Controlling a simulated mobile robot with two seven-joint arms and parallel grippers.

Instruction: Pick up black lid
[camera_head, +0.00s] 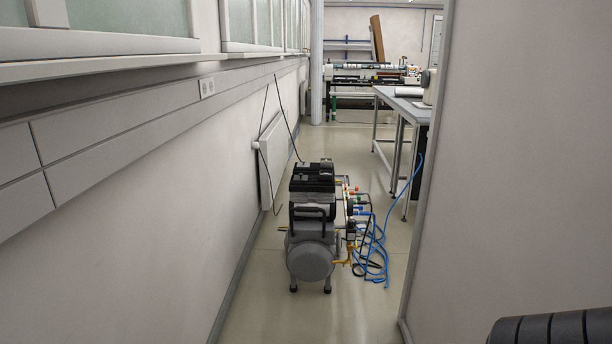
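I cannot make out a black lid in the head view. Neither of my grippers shows in this view.
A grey and black air compressor (312,228) stands on the floor, with coiled blue hoses (374,250) at its right. A pale wall (130,200) runs along the left and a panel (520,170) fills the right. A table (402,104) and machines (365,75) stand farther back. A dark ribbed object (555,328) is cut off at bottom right.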

